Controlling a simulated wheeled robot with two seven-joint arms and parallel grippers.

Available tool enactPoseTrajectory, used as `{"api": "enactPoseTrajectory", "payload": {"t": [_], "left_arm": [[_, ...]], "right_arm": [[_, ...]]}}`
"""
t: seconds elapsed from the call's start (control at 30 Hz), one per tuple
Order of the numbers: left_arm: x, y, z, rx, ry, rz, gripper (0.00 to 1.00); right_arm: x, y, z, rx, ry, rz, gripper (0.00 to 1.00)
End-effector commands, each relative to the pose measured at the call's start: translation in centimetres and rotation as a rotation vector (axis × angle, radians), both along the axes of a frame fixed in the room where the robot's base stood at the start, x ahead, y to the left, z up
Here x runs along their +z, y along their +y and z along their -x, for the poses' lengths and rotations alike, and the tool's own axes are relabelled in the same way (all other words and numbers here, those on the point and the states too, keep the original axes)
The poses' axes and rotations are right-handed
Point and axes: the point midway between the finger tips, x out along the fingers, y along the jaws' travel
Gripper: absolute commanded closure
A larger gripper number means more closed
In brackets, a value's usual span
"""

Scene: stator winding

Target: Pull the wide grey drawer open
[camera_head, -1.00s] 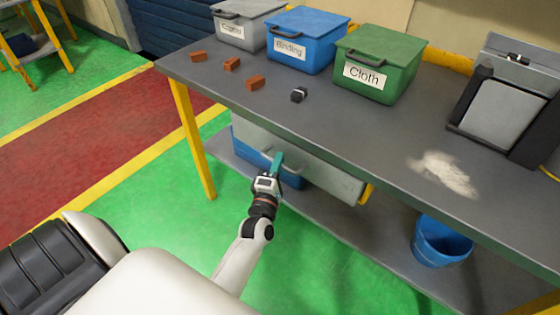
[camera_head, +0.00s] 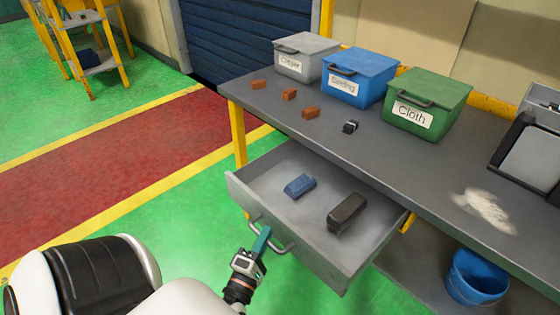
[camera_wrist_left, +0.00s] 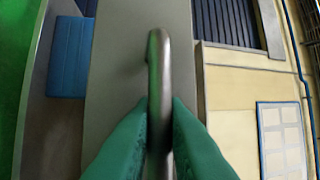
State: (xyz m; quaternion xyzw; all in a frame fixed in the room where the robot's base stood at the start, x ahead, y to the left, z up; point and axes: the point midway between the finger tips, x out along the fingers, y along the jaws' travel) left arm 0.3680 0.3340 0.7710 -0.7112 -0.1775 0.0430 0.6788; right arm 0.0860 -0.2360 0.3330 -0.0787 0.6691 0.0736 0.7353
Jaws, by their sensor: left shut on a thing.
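The wide grey drawer (camera_head: 300,255) under the workbench stands well open. It holds a blue block (camera_head: 299,186) and a dark block (camera_head: 346,212). My left gripper (camera_head: 263,237) is shut on the drawer's bar handle (camera_head: 283,250). In the left wrist view the green fingers (camera_wrist_left: 160,135) close on both sides of the handle (camera_wrist_left: 160,80), with the grey drawer front behind it. My right gripper is in neither view.
The bench top (camera_head: 400,165) carries a grey bin (camera_head: 303,65), a blue bin (camera_head: 350,88), a green bin (camera_head: 425,105), several orange-brown blocks and a small dark item (camera_head: 350,127). A blue bucket (camera_head: 474,275) stands under the bench at right.

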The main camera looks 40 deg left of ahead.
Motion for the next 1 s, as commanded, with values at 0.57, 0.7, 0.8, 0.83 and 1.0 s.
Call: {"api": "enactPoseTrajectory", "payload": {"t": [0.57, 0.7, 0.8, 0.83, 1.0], "left_arm": [[-0.1, 0.2, 3.5, -0.001, 0.003, 0.002, 1.0], [-0.1, 0.2, 3.5, -0.001, 0.003, 0.001, 1.0], [-0.1, 0.2, 3.5, -0.001, 0.003, 0.001, 0.79], [-0.1, 0.2, 3.5, -0.001, 0.003, 0.001, 0.74], [-0.1, 0.2, 3.5, 0.0, 0.002, 0.001, 0.66]], "right_arm": [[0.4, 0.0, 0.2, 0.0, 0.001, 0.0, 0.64], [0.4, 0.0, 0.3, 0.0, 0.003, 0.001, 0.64], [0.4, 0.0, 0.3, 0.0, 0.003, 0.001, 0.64], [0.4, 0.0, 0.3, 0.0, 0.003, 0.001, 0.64], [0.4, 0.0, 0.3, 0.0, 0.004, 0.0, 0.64]]}}
